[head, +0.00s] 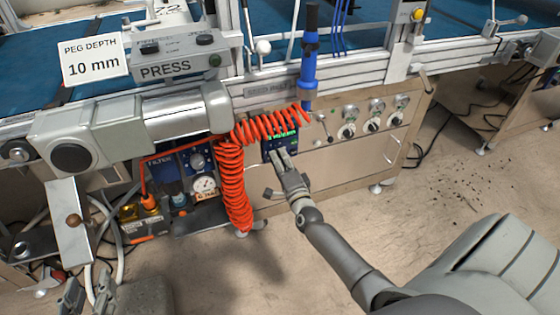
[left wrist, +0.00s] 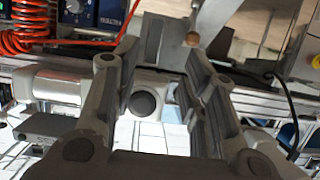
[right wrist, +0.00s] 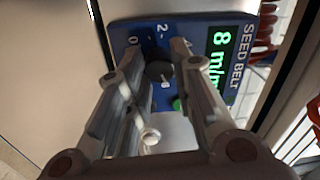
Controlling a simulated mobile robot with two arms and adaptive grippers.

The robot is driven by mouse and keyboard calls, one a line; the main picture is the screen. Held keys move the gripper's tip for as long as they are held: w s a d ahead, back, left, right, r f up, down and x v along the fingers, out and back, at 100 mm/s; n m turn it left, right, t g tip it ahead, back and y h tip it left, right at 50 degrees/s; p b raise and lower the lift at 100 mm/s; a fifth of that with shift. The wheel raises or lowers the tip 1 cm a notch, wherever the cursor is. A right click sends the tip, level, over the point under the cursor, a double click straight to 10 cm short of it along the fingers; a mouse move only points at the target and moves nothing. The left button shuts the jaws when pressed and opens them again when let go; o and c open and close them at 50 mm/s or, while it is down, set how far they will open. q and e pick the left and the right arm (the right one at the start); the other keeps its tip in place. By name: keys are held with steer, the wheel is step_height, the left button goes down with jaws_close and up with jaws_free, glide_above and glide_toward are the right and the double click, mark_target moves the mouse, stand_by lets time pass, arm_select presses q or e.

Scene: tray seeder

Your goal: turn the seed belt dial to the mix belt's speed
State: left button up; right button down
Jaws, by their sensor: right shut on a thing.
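The seed belt control box (right wrist: 225,110) is blue, with a green display reading 8 m/min, and carries a dark round dial (right wrist: 158,72) with a number scale around it. In the head view the box (head: 267,149) hangs on the machine's front, partly behind my right gripper (head: 281,158). In the right wrist view my right gripper (right wrist: 155,65) is closed around the dial, one finger on each side. My left gripper (head: 85,292) is low at the left in the head view, apart from the box. In the left wrist view it is open and empty (left wrist: 160,70). I cannot make out a mix belt reading.
An orange coiled hose (head: 234,190) hangs just left of the box. A blue tool (head: 308,70) hangs above it. Several knobs (head: 371,125) sit on the panel at right. The PRESS unit (head: 180,65) and a "PEG DEPTH 10 mm" sign (head: 93,58) are at upper left.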

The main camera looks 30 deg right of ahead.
arm_select(q)
steer(key=shift+w+d+r+t+h, duration=0.15)
steer(key=shift+r+t, duration=0.1)
steer(key=shift+r, duration=0.15)
steer(key=shift+w+d+r+t+h, duration=0.15)
steer(key=shift+r+t, duration=0.1)
steer(key=shift+r, duration=0.15)
arm_select(e)
steer(key=shift+m, duration=1.1)
arm_select(q)
steer(key=shift+a+r, duration=0.1)
arm_select(e)
steer(key=c, duration=1.2)
jaws_free()
steer(key=v, duration=1.2)
steer(key=shift+a, duration=0.1)
